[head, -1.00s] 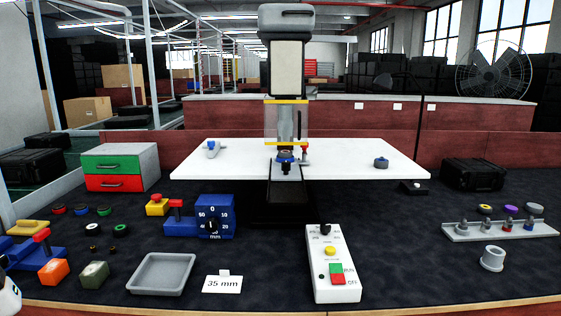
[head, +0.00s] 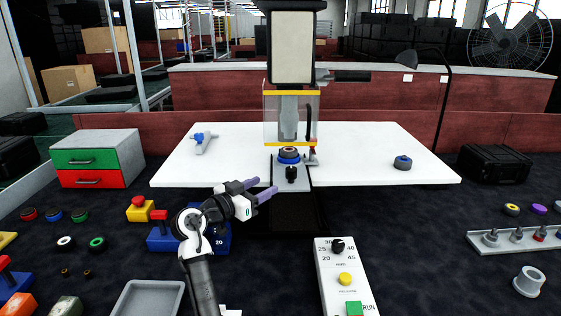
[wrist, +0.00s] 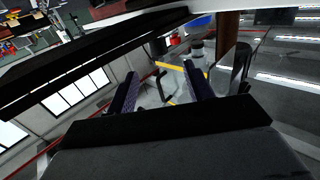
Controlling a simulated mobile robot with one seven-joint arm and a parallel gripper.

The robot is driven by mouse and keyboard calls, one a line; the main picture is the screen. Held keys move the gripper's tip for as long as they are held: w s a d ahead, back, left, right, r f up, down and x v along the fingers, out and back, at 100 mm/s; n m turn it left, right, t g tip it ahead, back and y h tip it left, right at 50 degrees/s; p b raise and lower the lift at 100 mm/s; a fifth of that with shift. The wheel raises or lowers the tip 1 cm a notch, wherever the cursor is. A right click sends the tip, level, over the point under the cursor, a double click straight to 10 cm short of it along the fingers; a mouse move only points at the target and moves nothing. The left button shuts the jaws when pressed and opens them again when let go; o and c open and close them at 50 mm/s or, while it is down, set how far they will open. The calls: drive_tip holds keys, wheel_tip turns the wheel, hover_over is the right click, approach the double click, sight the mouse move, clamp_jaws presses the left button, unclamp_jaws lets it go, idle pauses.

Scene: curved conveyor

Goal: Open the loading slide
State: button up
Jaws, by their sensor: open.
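The loading slide (head: 304,178) is a grey plate with a black knob (head: 291,174) at its front, below the machine's clear guard (head: 270,118). A blue round holder with a dark part (head: 289,155) sits on it, behind the knob. A dark track (head: 294,212) runs forward from under it. My gripper (head: 268,186) is open and empty, its purple fingers pointing right toward the knob, just left of it and apart from it.
A white control box (head: 345,278) stands front right of the track. A blue gauge block (head: 161,238) is partly behind my arm. A white table (head: 380,150) surrounds the machine. A grey tray (head: 150,298) lies front left.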

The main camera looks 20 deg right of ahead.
sight(295, 169)
drive_tip(key=p+x, duration=0.4)
drive_tip(key=x, duration=0.8)
drive_tip(key=shift+d+r, duration=0.1)
drive_tip(key=shift+d, duration=0.25)
drive_tip(key=shift+w+d, duration=0.3)
drive_tip(key=shift+d, duration=0.15)
clamp_jaws()
